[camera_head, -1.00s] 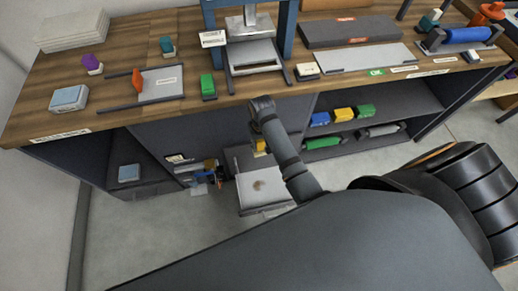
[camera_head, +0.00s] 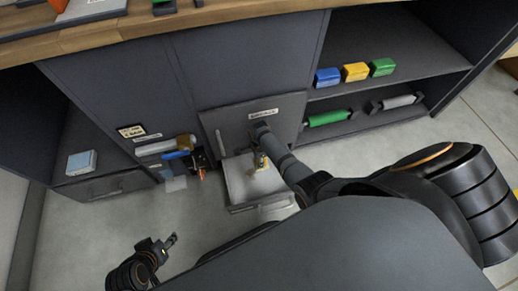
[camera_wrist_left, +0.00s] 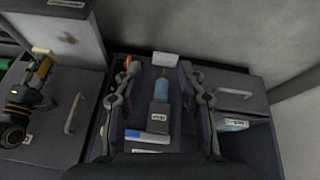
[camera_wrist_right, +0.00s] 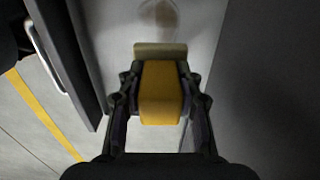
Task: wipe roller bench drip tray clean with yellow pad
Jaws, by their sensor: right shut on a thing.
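The grey-white drip tray (camera_head: 238,186) sits low in front of the bench cabinet. A brown stain (camera_wrist_right: 163,12) shows on its surface in the right wrist view, and also in the left wrist view (camera_wrist_left: 68,40). My right gripper (camera_head: 262,158) is shut on the yellow pad (camera_wrist_right: 161,95), which has an olive-tan face. The pad is over the tray near the stain; whether it touches the tray I cannot tell. My left gripper (camera_head: 172,239) is open and empty over the floor, left of the tray, and its fingers stand wide apart in the left wrist view (camera_wrist_left: 158,70).
A grey cabinet front (camera_head: 262,128) stands behind the tray. An open compartment with tools (camera_head: 178,152) is to its left, with a pale blue block (camera_head: 82,162) farther left. Shelves on the right hold blue, yellow (camera_head: 356,72) and green blocks and rollers. The floor at lower left is clear.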

